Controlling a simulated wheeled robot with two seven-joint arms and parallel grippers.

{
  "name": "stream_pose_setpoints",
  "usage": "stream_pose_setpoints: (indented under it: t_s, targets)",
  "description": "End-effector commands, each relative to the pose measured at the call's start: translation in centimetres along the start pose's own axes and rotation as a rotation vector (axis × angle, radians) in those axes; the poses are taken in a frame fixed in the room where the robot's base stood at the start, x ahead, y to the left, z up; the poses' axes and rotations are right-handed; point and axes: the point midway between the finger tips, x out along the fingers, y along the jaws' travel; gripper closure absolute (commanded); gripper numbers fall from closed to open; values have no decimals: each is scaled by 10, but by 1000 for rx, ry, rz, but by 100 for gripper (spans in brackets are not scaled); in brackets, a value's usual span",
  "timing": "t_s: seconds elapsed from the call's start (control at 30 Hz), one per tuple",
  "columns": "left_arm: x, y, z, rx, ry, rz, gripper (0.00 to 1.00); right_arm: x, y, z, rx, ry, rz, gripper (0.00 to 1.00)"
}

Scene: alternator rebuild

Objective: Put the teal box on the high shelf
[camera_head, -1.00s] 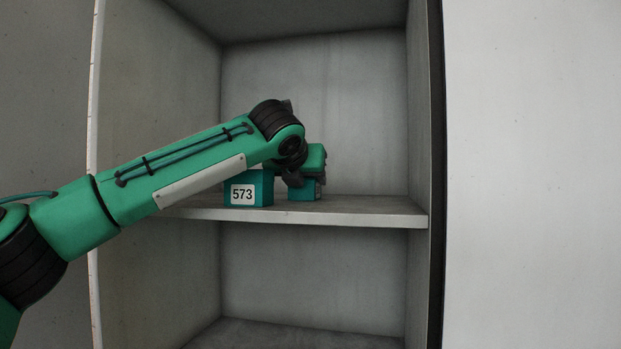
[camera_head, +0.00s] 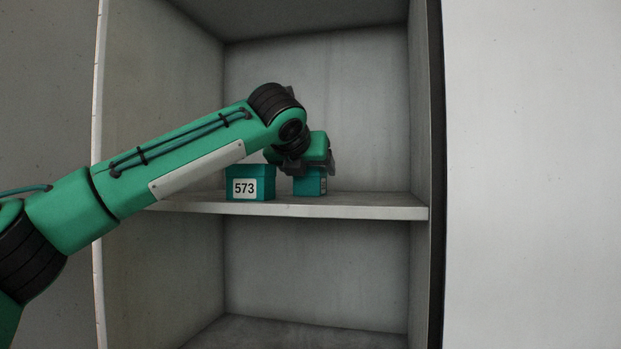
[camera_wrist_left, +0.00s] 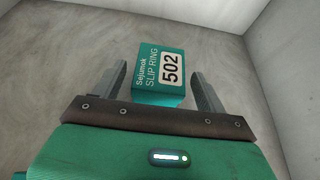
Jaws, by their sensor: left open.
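A teal box (camera_head: 310,184) stands on the raised shelf (camera_head: 370,205) inside the cabinet. In the left wrist view this box (camera_wrist_left: 158,80) shows a white label reading 502 and the words SLIP RING. My left gripper (camera_head: 310,168) is above it, open, with one finger on each side. In the wrist view there is a gap between the box and each finger. The gripper hides the box's upper part in the head view. My right gripper is not in view.
A second teal box (camera_head: 250,184), labelled 573, stands on the same shelf just to the left. The cabinet's side walls (camera_head: 421,120) bound the shelf. The shelf's right part is clear, and the lower compartment (camera_head: 315,270) looks empty.

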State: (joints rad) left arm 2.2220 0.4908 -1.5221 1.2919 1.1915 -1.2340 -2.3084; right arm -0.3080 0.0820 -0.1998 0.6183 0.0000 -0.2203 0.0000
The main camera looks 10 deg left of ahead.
Motion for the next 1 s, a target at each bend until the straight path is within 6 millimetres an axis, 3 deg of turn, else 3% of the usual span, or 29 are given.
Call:
stream_pose_setpoints:
  t_s: [0.03, 0.2, 0.43, 0.6, 1.0]
  targets:
    - [-10, 0, -4, -1, -5, -2, 26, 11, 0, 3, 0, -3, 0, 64]
    - [-49, 0, -4, -1, -5, -3, 26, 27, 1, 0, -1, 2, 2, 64]
    - [-85, 0, -2, -1, -3, -1, 26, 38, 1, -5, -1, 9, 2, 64]
    - [-95, 0, -1, 0, -1, 0, 26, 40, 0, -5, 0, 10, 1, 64]
    - [-95, 0, 0, 0, -1, 0, 26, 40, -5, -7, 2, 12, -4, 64]
